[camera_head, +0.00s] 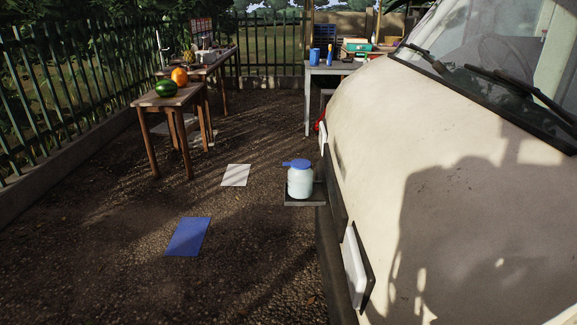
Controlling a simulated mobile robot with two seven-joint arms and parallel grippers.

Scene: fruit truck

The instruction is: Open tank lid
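A white tank (300,182) with a blue lid (298,163) stands upright on a low dark tray (304,200) on the ground, just left of the truck's front. The blue lid appears to sit on top of the tank, with a part sticking out to the left. Whether the lid is fully closed is too small to tell. Neither of my grippers shows in the head view.
A cream truck (440,170) fills the right side. A blue sheet (188,236) and a white sheet (235,175) lie on the gravel. A wooden table (170,98) holds a watermelon (166,89) and an orange fruit (180,76). A green fence (60,90) bounds the left. Gravel left of the tank is open.

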